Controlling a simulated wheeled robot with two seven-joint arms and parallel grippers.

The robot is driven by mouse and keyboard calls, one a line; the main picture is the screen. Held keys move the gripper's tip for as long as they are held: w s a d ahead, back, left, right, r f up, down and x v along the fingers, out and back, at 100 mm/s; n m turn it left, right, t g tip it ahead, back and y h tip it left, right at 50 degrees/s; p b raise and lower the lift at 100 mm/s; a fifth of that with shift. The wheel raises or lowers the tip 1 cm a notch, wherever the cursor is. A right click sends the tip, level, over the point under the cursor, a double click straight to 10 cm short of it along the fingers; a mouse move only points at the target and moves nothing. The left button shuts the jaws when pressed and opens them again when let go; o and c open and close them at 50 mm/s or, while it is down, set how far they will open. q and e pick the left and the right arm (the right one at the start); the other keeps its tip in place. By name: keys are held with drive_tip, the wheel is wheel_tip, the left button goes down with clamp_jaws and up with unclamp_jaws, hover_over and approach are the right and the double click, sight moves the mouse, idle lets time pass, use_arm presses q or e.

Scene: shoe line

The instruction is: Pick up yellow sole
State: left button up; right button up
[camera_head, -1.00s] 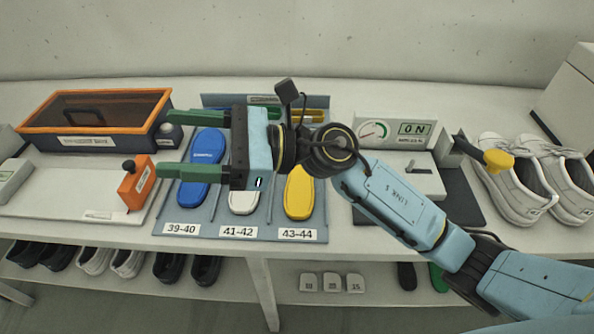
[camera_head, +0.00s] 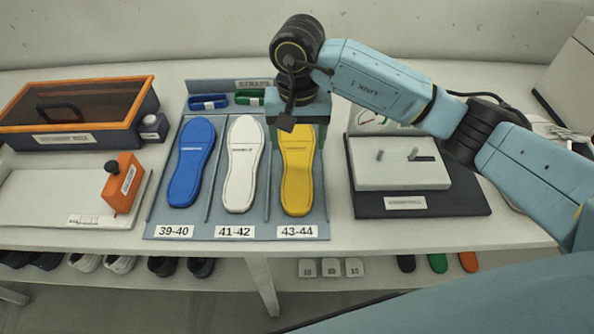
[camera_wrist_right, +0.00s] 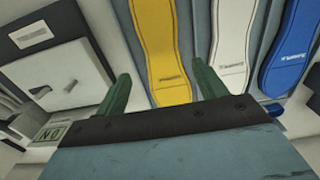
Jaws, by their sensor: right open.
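The yellow sole (camera_head: 298,178) lies in the right slot of the rack (camera_head: 332,230), above the 43-44 label. In the head view my right gripper (camera_head: 297,135) is over its far end and hides part of it. In the right wrist view the yellow sole (camera_wrist_right: 163,55) runs between the two green fingers of my right gripper (camera_wrist_right: 163,85), which are apart and hold nothing. I cannot tell how high the fingers are above the rack. My left gripper is not in view.
A white sole (camera_head: 241,170) and a blue sole (camera_head: 191,165) lie in the neighbouring slots, with thin dividers between. Straps (camera_head: 208,102) lie behind them. A grey device (camera_head: 400,165) stands right of the rack, an orange-handled press (camera_head: 123,183) left. An orange-rimmed box (camera_head: 75,140) is at back left.

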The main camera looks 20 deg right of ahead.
sight(298, 171)
wheel_tip(298, 171, down, 9)
drive_tip(key=shift+s+a, duration=0.1)
drive_tip(key=shift+s, duration=0.05)
idle(0.4)
drive_tip(key=shift+c, duration=0.3)
drive_tip(key=shift+r, duration=0.1)
drive_tip(key=c, duration=0.8)
